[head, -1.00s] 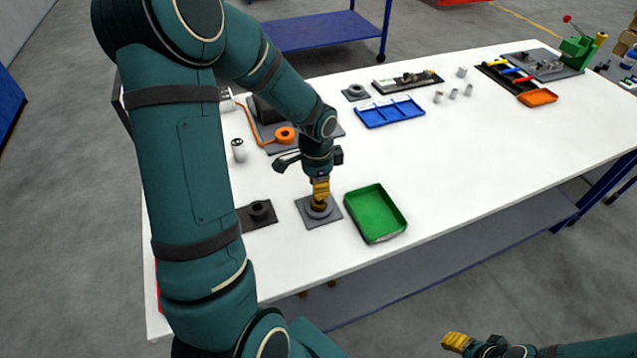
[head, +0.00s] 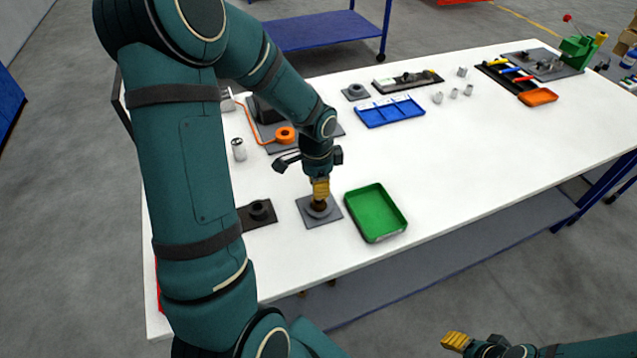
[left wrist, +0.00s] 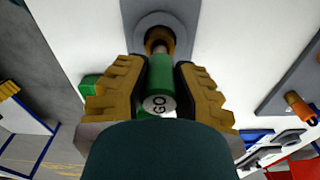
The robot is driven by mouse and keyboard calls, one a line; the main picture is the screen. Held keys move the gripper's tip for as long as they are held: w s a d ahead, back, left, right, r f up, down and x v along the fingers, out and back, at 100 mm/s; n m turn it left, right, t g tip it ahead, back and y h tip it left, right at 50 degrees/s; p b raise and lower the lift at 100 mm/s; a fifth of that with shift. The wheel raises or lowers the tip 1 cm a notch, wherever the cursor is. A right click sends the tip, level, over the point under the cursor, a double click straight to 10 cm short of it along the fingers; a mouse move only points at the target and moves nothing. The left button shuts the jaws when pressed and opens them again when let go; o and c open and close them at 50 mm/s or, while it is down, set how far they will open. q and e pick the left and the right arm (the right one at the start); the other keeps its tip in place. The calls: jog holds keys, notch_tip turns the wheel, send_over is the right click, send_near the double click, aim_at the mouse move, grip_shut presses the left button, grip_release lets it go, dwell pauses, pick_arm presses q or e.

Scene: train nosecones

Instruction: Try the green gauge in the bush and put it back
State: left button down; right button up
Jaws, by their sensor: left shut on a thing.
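The green gauge (left wrist: 160,75) is a green cylinder with "GO" on its near end, between the fingers of my left gripper (left wrist: 157,90) in the left wrist view. Its metal pin points at the bronze-lined bore of the bush (left wrist: 160,36); how deep the pin sits I cannot tell. In the head view the bush (head: 318,211) stands on a grey square plate, with my left gripper (head: 320,191) right above it. The gripper's fingers hide most of the gauge there. My right gripper (head: 455,341) is at the bottom right, off the table; its jaws are unclear.
A green tray (head: 376,231) lies just right of the bush plate, and a dark plate with a black ring (head: 259,210) lies left. A metal cylinder (head: 238,149), an orange ring (head: 285,134) and a blue tray (head: 390,118) stand farther back. The table's right middle is clear.

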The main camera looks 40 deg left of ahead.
pick_arm(q)
jog(key=shift+f+b, duration=1.05)
jog(key=shift+f, duration=0.5)
dwell(3.8)
dwell(1.0)
jog(key=shift+r, duration=0.2)
jog(key=shift+r+p, duration=2.15)
jog(key=shift+r, duration=0.35)
jog(key=shift+r+p, duration=0.85)
jog(key=shift+r, duration=0.2)
